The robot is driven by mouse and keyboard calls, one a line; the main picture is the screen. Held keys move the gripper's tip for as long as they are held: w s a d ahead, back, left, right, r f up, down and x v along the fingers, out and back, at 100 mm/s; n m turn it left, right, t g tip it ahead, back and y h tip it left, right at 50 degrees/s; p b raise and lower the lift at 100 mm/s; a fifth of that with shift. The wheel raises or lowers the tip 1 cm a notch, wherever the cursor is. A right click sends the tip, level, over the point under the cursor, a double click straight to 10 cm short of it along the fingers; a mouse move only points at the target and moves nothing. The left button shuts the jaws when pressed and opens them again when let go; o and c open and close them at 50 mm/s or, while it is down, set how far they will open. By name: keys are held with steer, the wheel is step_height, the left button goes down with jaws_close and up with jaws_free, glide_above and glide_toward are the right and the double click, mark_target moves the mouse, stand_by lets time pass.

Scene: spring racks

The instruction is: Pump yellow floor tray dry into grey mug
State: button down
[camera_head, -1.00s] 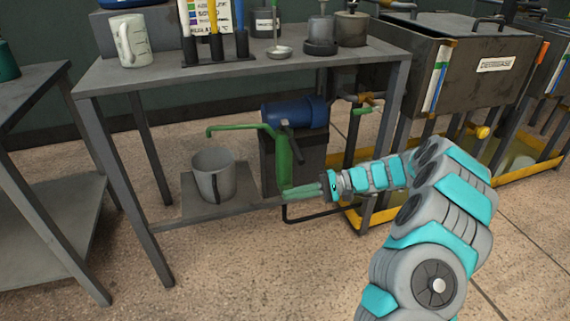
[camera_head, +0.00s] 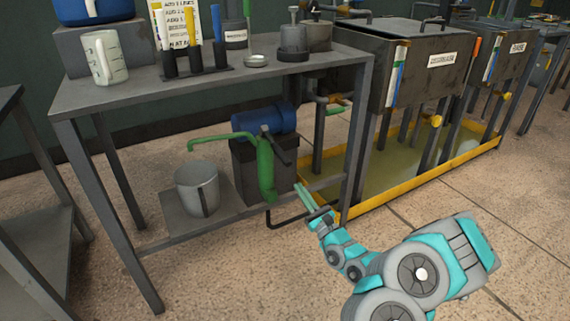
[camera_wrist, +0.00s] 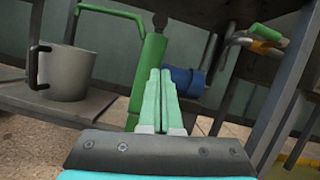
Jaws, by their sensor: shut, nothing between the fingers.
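The grey mug (camera_head: 198,188) stands upright on the low shelf under the workbench, below the spout of the green pump (camera_head: 265,168). It also shows in the wrist view (camera_wrist: 64,72). The yellow floor tray (camera_head: 402,182) lies under the dark tanks at the right and holds murky, yellowish liquid. A black hose (camera_head: 285,221) runs from near the pump's foot towards the tray. My gripper (camera_head: 300,188) is shut and empty, in front of the shelf and right of the pump body. In the wrist view my shut fingers (camera_wrist: 159,95) overlap the pump's lower body; I cannot tell whether they touch it.
A blue motor (camera_head: 264,119) on a dark block sits behind the pump. A bench leg (camera_head: 357,140) stands close right of my gripper. A measuring jug (camera_head: 104,58) and several tools stand on the bench top. Floor in front is open.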

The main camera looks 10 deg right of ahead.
mark_target(287, 162)
steer(key=w+a+r, duration=0.1)
steer(key=w, duration=0.1)
steer(key=w+a+r, duration=0.1)
steer(key=w+r, duration=0.1)
steer(key=w+a+r+p, duration=0.1)
steer(key=w+r, duration=0.1)
steer(key=shift+w+r, duration=0.2)
steer(key=shift+w, duration=0.05)
steer(key=shift+s+a+r, duration=0.15)
steer(key=shift+a+r, duration=0.05)
steer(key=shift+r, duration=0.5)
